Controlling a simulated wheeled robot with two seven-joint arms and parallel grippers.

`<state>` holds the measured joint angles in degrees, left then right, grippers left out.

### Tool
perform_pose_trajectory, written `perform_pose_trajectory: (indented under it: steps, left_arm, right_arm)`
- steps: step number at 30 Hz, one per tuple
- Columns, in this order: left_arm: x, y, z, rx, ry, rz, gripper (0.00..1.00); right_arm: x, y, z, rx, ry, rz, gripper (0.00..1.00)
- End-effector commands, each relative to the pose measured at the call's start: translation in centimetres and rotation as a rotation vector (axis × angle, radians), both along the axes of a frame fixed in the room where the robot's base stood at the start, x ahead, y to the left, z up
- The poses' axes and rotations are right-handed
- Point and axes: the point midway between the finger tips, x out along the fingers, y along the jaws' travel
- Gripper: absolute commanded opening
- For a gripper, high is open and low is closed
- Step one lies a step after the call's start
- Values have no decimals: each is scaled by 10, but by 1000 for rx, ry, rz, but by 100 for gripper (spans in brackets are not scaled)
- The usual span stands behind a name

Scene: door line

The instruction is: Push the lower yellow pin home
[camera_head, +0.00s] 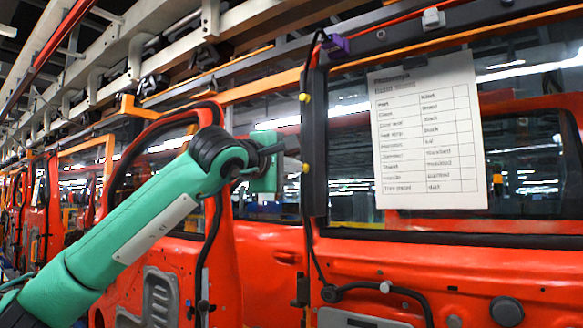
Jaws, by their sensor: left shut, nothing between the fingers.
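The lower yellow pin (306,168) sticks out of the dark upright frame post (315,140) of the nearest red door. A second, upper yellow pin (305,97) is on the same post, higher up. My left gripper (281,148) is shut and empty. Its dark fingertips are just left of the lower pin and slightly above it in the picture, with a small visible gap. How far apart they are in depth I cannot tell. My right gripper is not in view.
A printed sheet (428,132) hangs on the door window right of the post. A black cable (306,225) runs down along the post's left side. A purple clip (336,46) is at the post's top. More red doors (270,258) stand to the left, behind my arm.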

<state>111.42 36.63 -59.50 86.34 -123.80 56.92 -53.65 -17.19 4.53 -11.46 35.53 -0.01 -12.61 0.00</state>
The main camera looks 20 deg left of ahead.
Motion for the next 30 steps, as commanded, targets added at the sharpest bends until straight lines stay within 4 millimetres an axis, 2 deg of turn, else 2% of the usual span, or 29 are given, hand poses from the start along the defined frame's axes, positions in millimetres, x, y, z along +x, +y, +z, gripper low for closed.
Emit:
perform_pose_trajectory:
  steps: [30]
  left_arm:
    - [11,-4,0,0,1,0,0]
  right_arm:
    - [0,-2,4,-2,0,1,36]
